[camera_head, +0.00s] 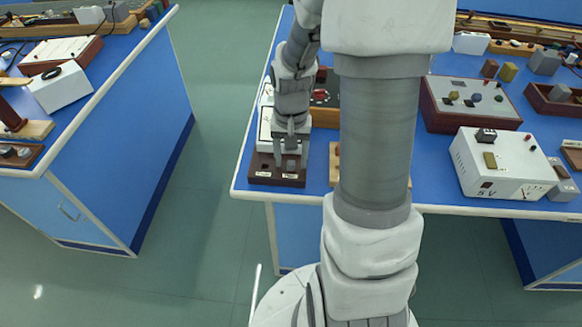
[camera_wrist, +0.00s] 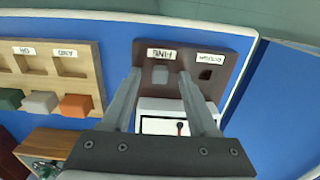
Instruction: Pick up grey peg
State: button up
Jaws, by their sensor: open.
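A dark brown board (camera_wrist: 182,88) with two white labels lies at the front corner of the blue bench; it also shows in the head view (camera_head: 262,176). A small grey peg (camera_wrist: 161,76) stands in the board below the left label in the wrist view. My gripper (camera_wrist: 159,73) is open and points down over the board, one finger on each side of the grey peg. I cannot tell whether a finger touches it. In the head view my gripper (camera_head: 290,158) is over the same board.
A light wooden holder (camera_wrist: 55,62) with green, grey and orange blocks in front is to the left in the wrist view. A white meter (camera_wrist: 165,124) adjoins the board. A white power box (camera_head: 497,163) stands at the right. The bench edge is close to the board.

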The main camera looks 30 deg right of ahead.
jog(key=shift+f, duration=0.25)
grip_shut()
jog(key=shift+r, duration=0.2)
